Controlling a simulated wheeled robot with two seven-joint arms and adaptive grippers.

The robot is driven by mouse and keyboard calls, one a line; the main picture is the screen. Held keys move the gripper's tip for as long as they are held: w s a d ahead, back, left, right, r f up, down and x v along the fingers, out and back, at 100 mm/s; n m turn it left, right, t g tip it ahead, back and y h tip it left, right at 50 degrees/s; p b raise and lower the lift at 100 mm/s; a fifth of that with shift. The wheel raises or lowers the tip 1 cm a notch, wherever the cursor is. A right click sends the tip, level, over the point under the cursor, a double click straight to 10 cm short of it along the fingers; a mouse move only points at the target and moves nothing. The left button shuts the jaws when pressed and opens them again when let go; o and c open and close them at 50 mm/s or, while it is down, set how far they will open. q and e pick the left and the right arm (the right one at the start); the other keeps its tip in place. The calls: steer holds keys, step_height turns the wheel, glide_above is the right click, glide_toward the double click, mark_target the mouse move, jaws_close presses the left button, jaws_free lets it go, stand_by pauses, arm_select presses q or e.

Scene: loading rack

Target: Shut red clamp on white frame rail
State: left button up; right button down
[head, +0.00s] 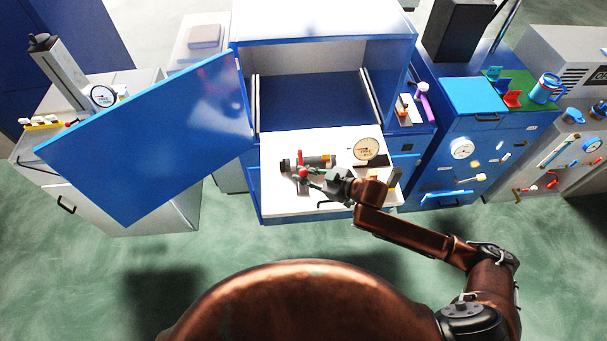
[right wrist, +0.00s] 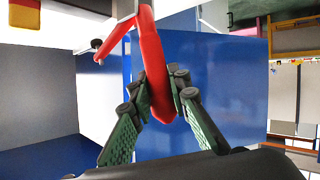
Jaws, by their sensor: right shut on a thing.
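The red clamp's long red handle (right wrist: 150,62) runs down the middle of the right wrist view, with a thinner red arm branching to the left near its top. My right gripper (right wrist: 158,88) has its green-padded fingers on either side of this handle and is shut on it. In the head view my right gripper (head: 316,185) is over the white platform, beside small red parts (head: 302,171) of the clamp, which it partly hides. I cannot clearly tell the white frame rail from the platform, nor how the clamp's jaw sits. My left gripper is not in view.
The white platform (head: 285,203) extends from the open blue cabinet (head: 323,25). A dark cylindrical fitting (head: 318,160) and a round gauge (head: 367,148) are on it. The open blue door (head: 150,140) blocks the left. A blue cabinet with tools (head: 474,95) stands right.

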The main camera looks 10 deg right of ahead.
steer(key=c, duration=1.8)
jaws_free()
steer(key=v, duration=1.2)
steer(key=shift+w, duration=0.1)
steer(key=shift+c, duration=0.4)
